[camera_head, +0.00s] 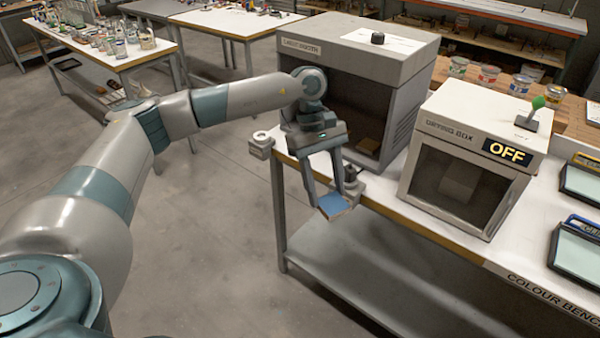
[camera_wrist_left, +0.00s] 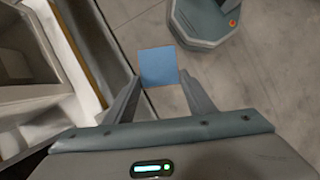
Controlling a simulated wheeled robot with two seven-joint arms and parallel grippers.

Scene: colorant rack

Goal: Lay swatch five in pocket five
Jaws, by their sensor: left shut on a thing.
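A small square blue swatch (camera_head: 334,204) is held between the fingertips of my left gripper (camera_head: 334,192), near the front left edge of the bench. The swatch also shows in the left wrist view (camera_wrist_left: 158,67), where the left gripper's two fingers (camera_wrist_left: 160,85) close on its sides. I cannot read any number on it. No pocket that I can identify as pocket five is in view. My right gripper is not in view.
The light booth (camera_head: 385,65) stands open-fronted behind the gripper, with a tan piece (camera_head: 369,144) inside. The drying box (camera_head: 470,155), marked OFF, stands to its right on the colour bench (camera_head: 410,218). Framed panels (camera_head: 577,250) lie at the far right. Floor left of the bench is clear.

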